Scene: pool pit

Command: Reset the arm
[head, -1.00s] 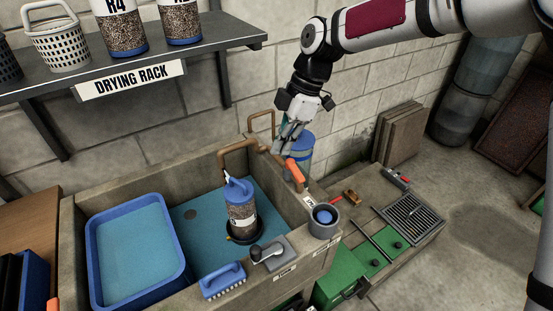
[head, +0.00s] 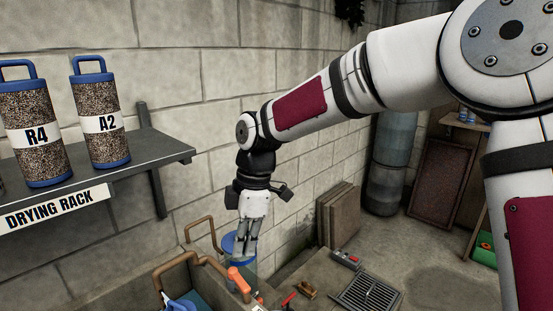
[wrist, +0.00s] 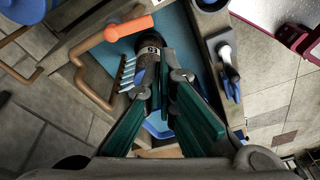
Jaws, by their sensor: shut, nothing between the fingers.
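My gripper (head: 246,250) hangs from my arm in the head view, pointing down over the far right end of the sink. It is shut and empty. My arm reaches across the upper right of the head view.
A drying rack (head: 165,150) on the left wall holds canisters R4 (head: 30,110) and A2 (head: 101,124). An orange-handled tap (head: 238,279) and a blue-topped container (head: 233,243) are close to my gripper. A floor drain (head: 368,293) lies to the right.

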